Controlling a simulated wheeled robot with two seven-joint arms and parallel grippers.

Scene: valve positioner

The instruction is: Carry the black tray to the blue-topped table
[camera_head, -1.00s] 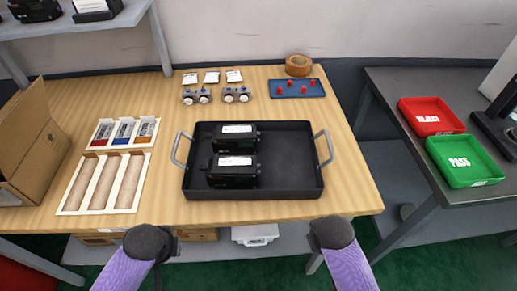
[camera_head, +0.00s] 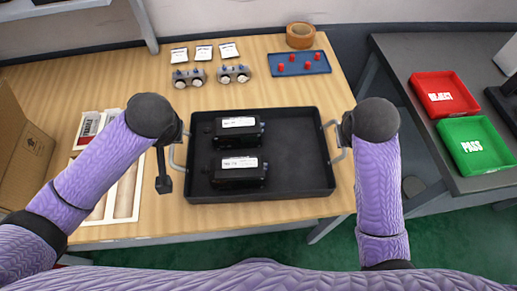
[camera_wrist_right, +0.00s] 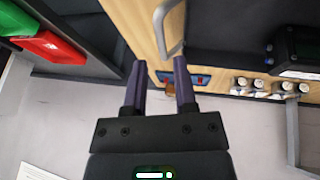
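The black tray (camera_head: 290,150) lies on the wooden-topped table, with a grey handle at each end. Two black devices with white labels, a rear one (camera_head: 238,130) and a front one (camera_head: 240,169), stand in its left half. My left gripper (camera_head: 182,134) is beside the left handle (camera_head: 178,158); its fingers are mostly hidden by the wrist. My right gripper (camera_head: 342,132) is at the right handle (camera_head: 333,150). In the right wrist view its fingers (camera_wrist_right: 160,62) are apart and empty, with the handle (camera_wrist_right: 172,30) just beyond the tips. No blue-topped table is in view.
Small wheeled units (camera_head: 189,77), white cards and a blue plate with red pegs (camera_head: 299,63) stand behind the tray. A tape roll (camera_head: 300,36) is behind them. A cardboard box (camera_head: 28,150) is left. A dark table with red (camera_head: 445,95) and green (camera_head: 475,146) bins stands right.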

